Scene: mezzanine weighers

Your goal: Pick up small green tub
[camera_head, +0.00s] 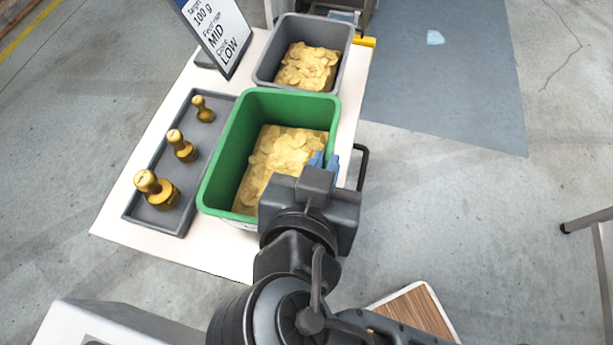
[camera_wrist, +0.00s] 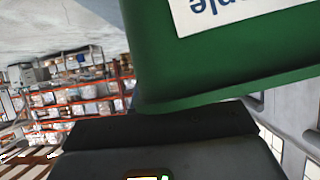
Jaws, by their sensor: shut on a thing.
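The green tub (camera_head: 238,145) is upright at the middle of the head view, with a heap of pale yellow chips or flakes inside. My gripper (camera_head: 325,161) is shut on the tub's near right wall, with blue fingertips showing at the rim. In the wrist view the tub's green outer wall (camera_wrist: 235,62) fills the upper right, with part of a white label showing upside down. My wrist hides the tub's near right corner. I cannot tell whether its base touches the table.
A grey tub (camera_head: 264,68) with similar yellow contents stands behind. A grey tray (camera_head: 133,211) with three brass weights is left of the green tub. A sign (camera_head: 217,38) stands at the back of the white table (camera_head: 205,252). Floor to the right is mostly clear.

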